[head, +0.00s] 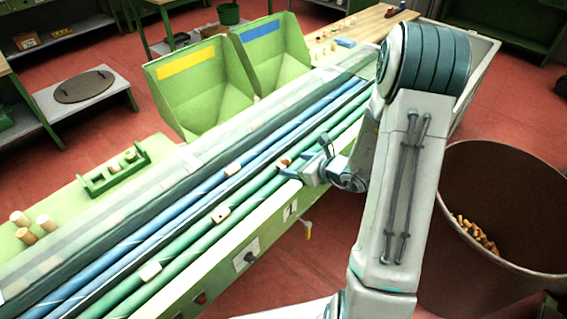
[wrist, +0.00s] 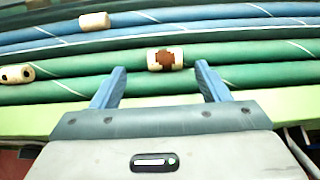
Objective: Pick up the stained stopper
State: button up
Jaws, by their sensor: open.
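The stained stopper (wrist: 166,59) is a pale cork cylinder with a dark brown stain on its side. It lies between the green rollers in the wrist view, straight ahead of my gripper. In the head view the stained stopper (head: 284,164) shows small and dark beside my gripper (head: 306,160). In the wrist view my gripper (wrist: 161,84) is open, its two blue fingers apart with nothing between them. The stopper sits just beyond the fingertips, roughly midway between them. I cannot tell the height of the fingers above the rollers.
A cork with dark holes (wrist: 17,73) lies left on the green rollers. A plain cork (wrist: 94,21) lies on the blue rollers. Another cork (head: 150,271) is nearer on the green rollers. Two green bins (head: 190,95) stand behind; a large barrel (head: 470,180) stands right.

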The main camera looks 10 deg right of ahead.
aim_at(285, 162)
jog(key=shift+d+p+x, duration=0.15)
jog(key=shift+p+x, duration=0.25)
jog(key=shift+x, duration=1)
jog(key=shift+d+p+x, duration=0.15)
jog(key=shift+p+x, duration=0.2)
jog(key=shift+x, duration=1.05)
jog(key=shift+w, duration=0.2)
jog(key=c, duration=1.1)
